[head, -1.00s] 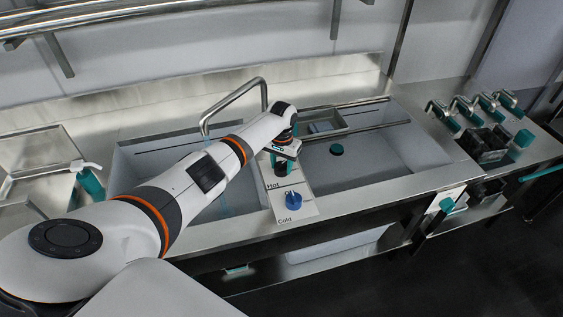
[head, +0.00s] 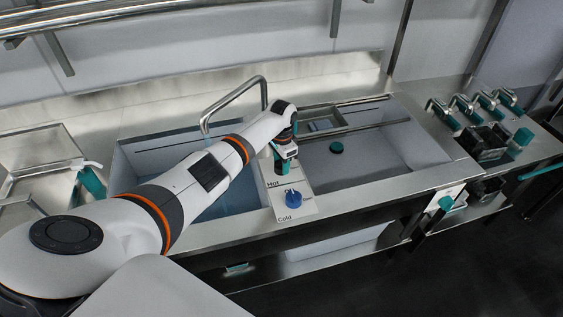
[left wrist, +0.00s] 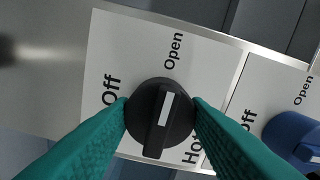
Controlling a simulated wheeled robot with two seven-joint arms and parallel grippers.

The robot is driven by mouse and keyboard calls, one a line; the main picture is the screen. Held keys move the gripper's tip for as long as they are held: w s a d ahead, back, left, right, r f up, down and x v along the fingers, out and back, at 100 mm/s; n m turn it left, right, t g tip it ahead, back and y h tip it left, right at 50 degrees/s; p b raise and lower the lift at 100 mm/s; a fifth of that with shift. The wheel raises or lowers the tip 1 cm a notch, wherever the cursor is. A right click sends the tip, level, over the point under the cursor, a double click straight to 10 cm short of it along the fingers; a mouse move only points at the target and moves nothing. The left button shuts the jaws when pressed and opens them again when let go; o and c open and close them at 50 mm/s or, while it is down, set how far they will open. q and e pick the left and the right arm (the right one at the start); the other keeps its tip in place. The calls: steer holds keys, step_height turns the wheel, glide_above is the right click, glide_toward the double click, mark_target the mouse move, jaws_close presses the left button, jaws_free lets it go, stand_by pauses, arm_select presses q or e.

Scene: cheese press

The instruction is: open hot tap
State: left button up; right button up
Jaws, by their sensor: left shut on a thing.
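The hot tap knob is black with a white pointer mark; it fills the middle of the left wrist view (left wrist: 160,118) and shows in the head view (head: 281,167) above the word Hot. The pointer mark is near upright and faces the Open label; the Off label is to the left. My left gripper (left wrist: 160,112) is shut on the knob, with one teal finger on each side. In the head view my left gripper (head: 284,156) hangs over the control panel (head: 309,205). The right gripper is not in view.
The blue cold knob (head: 293,198) sits close in front of the hot knob. A bent steel spout (head: 235,95) stands behind. The left basin (head: 130,165) looks bluish inside and is partly hidden by my arm. The right basin (head: 375,165) holds a small teal disc (head: 336,147).

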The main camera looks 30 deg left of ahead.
mark_target(281, 162)
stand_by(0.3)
arm_select(q)
steer(key=o, duration=1)
steer(key=shift+r, duration=0.15)
step_height(281, 162, up, 12)
steer(key=shift+f+b, duration=0.1)
steer(key=shift+b, duration=0.5)
